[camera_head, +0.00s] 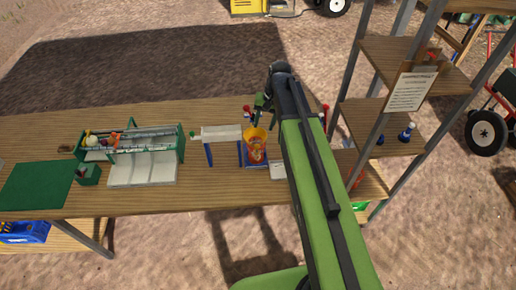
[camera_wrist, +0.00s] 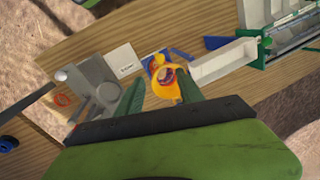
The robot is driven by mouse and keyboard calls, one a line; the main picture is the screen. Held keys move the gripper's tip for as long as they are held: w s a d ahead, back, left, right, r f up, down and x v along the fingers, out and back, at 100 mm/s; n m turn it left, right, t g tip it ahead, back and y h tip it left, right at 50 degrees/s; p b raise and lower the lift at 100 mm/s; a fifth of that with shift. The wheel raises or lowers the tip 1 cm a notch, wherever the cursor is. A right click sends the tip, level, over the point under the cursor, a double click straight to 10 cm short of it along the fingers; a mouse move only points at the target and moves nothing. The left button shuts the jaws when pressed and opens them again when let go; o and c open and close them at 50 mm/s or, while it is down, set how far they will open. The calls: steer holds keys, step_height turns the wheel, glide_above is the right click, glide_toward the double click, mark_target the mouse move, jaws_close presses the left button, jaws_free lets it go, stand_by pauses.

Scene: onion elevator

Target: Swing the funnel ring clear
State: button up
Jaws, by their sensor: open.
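The funnel ring (camera_head: 256,138), yellow-orange and round, stands at the right part of the wooden table, beside a white chute (camera_head: 220,132) on blue legs. In the wrist view the ring (camera_wrist: 164,91) shows between the two green fingers of my gripper (camera_wrist: 160,88), seen from above with its opening facing the camera. My gripper (camera_head: 262,104) is open, and its fingers lie on either side of the ring. Whether they touch it I cannot tell. In the head view my arm hides what lies behind it.
A green-framed rack (camera_head: 130,143) with white trays stands left on the table, near a green mat (camera_head: 38,184). A wooden shelf (camera_head: 400,60) with a notice (camera_head: 410,90) rises at right. A white card (camera_wrist: 123,58) and grey parts (camera_wrist: 92,88) lie beside the ring.

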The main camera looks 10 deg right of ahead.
mark_target(257, 145)
steer(key=f+b, duration=0.4)
steer(key=a+f+b, duration=0.1)
steer(key=f+b, duration=0.2)
steer(key=f, duration=0.1)
steer(key=a+f+b, duration=0.1)
steer(key=f+b, duration=0.3)
steer(key=f, duration=0.1)
steer(key=shift+w+a+f+b, duration=0.1)
steer(key=shift+w+a+b, duration=0.05)
steer(key=shift+w+b, duration=0.2)
jaws_close()
steer(key=shift+a, duration=0.1)
stand_by(0.4)
